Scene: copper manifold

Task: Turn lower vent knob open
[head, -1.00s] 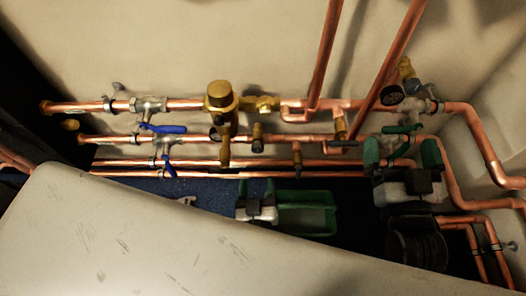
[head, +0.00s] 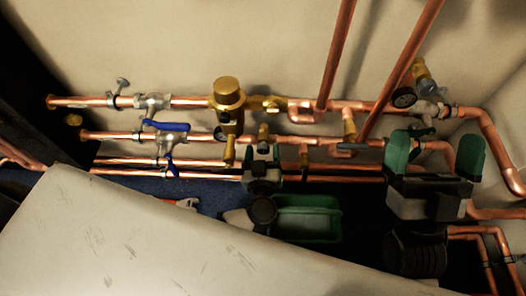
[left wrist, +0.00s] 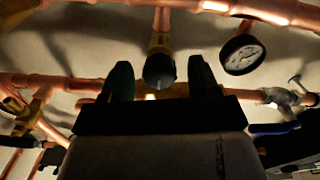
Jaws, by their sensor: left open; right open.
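A brass fitting with a dark round knob (head: 263,142), which I take to be the lower vent knob, sticks out from the second pipe. My left gripper (head: 262,154) is just below it in the head view, open, with its fingers pointing at it. In the left wrist view the dark knob (left wrist: 160,71) shows between the two green fingers of my left gripper (left wrist: 161,78). A clear gap shows on each side, and contact cannot be told. My right gripper (head: 436,152) is open and empty, in front of the pipes at the right.
A brass regulator (head: 227,93) stands left of the knob; a gauge (left wrist: 242,55) shows in the wrist view. Blue-handled valves (head: 166,126) are further left. A green tray (head: 308,217) lies below. A pale surface (head: 110,235) fills the foreground.

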